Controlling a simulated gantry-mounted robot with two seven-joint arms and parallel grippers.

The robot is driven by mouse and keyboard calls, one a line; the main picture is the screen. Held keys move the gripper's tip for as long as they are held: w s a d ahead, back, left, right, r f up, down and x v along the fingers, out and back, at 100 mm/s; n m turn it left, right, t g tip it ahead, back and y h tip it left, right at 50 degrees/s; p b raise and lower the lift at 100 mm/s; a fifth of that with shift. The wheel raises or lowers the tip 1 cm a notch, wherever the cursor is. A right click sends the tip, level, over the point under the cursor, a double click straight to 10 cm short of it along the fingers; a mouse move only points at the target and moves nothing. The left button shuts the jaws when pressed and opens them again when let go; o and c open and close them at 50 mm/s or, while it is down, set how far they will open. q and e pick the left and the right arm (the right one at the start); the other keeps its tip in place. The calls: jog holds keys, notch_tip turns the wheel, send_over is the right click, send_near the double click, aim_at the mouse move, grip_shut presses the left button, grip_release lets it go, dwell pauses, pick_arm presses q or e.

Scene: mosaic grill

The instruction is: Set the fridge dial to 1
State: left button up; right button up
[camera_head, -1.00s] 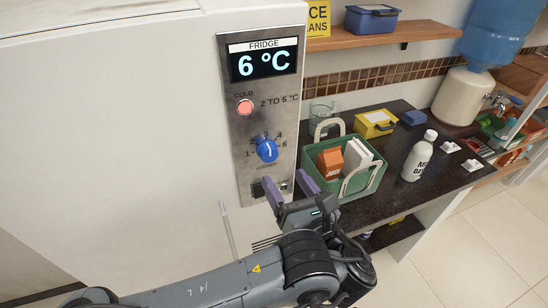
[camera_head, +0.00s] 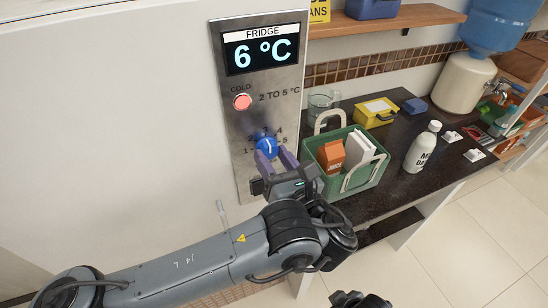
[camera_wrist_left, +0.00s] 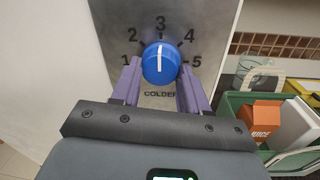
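The blue fridge dial (camera_head: 267,146) is on the metal control panel (camera_head: 240,135), with numbers 1 to 5 around it. In the left wrist view the dial (camera_wrist_left: 160,64) has its white mark pointing straight up at 3. My left gripper (camera_head: 275,160) is open, its purple fingers reaching toward the dial from below. In the left wrist view the fingers (camera_wrist_left: 160,75) stand at the left and right of the dial's lower part, with gaps showing. The display (camera_head: 262,51) reads 6 °C. My right gripper's fingers are not seen.
A red light (camera_head: 242,102) labelled COLD sits above the dial, beside "2 TO 5 °C". A green caddy (camera_head: 330,183) with cartons stands on the dark counter (camera_head: 405,192) right of the panel. A white bottle (camera_head: 421,150) and yellow box (camera_head: 375,113) stand farther right.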

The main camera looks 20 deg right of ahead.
pick_arm(q)
jog(key=c, duration=0.4)
jog(key=shift+f+n+b, duration=0.2)
jog(key=shift+n+b, duration=0.6)
jog(key=shift+b, duration=0.2)
jog(key=n+b, duration=0.9)
jog(key=shift+d+g, duration=0.1)
jog(key=shift+g, duration=0.3)
jog(key=n+h+b, duration=0.1)
jog(key=n+b, duration=0.3)
jog(key=shift+r, duration=0.2)
jog(key=shift+r+n+b, duration=0.15)
jog(key=shift+n+b, duration=0.7)
jog(key=shift+n, duration=0.35)
jog(key=o, duration=1)
jog(key=shift+o, duration=0.2)
jog(key=shift+r, duration=0.1)
